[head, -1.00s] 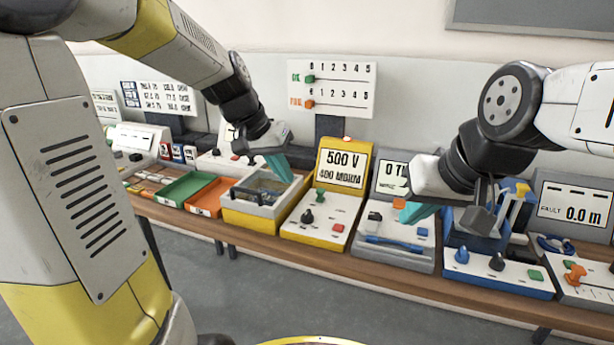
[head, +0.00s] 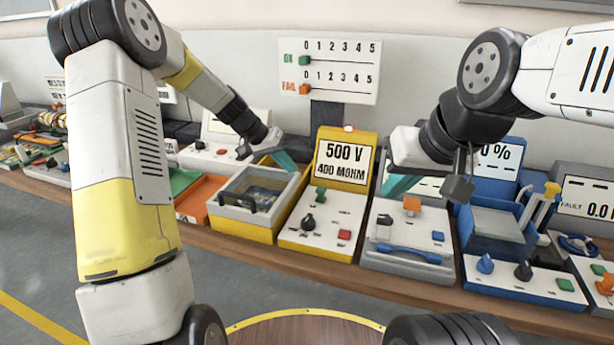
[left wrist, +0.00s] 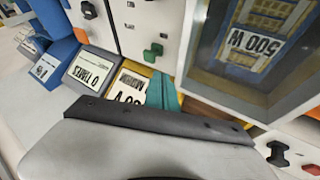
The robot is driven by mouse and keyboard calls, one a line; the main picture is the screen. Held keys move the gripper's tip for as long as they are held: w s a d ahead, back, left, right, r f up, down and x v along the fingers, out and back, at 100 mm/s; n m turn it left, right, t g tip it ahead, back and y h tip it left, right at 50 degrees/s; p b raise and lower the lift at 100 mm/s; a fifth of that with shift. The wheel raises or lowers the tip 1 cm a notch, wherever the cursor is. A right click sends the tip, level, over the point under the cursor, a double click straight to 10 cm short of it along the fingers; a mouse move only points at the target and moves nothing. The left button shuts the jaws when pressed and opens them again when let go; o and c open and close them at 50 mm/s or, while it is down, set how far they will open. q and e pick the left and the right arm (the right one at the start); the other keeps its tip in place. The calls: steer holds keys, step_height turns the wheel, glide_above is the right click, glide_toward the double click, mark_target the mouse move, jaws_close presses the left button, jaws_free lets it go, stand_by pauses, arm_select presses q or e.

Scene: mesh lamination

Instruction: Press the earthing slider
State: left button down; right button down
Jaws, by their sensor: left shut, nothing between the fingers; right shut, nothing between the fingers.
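A yellow tester (head: 335,205) reading "500 V 400 MOHM" stands mid-bench. Its white panel carries a green slider-like knob (head: 320,194), a black rotary knob (head: 308,222) and a red button (head: 344,235). No label that I can read marks an earthing slider. My left gripper (head: 284,160), with teal fingers, is shut and empty, above the back of the grey and yellow box left of the tester. Its fingers (left wrist: 160,92) show in the left wrist view near the tester's display. My right gripper (head: 398,186) is shut and empty, in front of the grey unit's display.
The grey and yellow box (head: 254,215) has a window lid and dark handle. Right of the tester stand the grey unit (head: 408,262) with a blue handle and a blue unit (head: 515,282). A board with OK and FAIL sliders (head: 330,70) hangs behind. An orange tray (head: 200,205) lies left.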

mark_target(321, 195)
arm_select(q)
steer(key=x, duration=1)
steer(key=shift+d, duration=0.1)
steer(key=d, duration=0.2)
steer(key=s+d, duration=0.1)
steer(key=d, duration=0.1)
steer(key=s+d, duration=0.1)
steer(key=d, duration=0.1)
steer(key=shift+s, duration=0.1)
steer(key=shift+d, duration=0.1)
steer(key=shift+r, duration=0.15)
